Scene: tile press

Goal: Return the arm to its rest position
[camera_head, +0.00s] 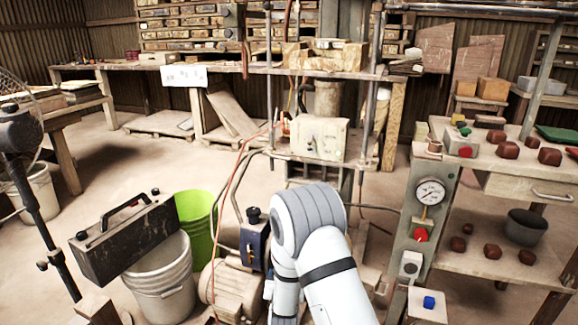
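My arm (310,225) shows as white and grey links with dark bands at the bottom middle. It rises from the lower edge, bends at a rounded joint, and runs back down out of the picture. My gripper is not in view, so what it holds is hidden. The tile press (318,138) stands behind the arm, with upright metal rods and a pale block on its bed.
A control post with a gauge (429,191) and a red button (420,235) stands right of the arm. A bench (500,165) bears several brown lumps. A white bucket (163,285), a green bucket (196,215) and a motor (232,290) crowd the left. Open floor lies farther back left.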

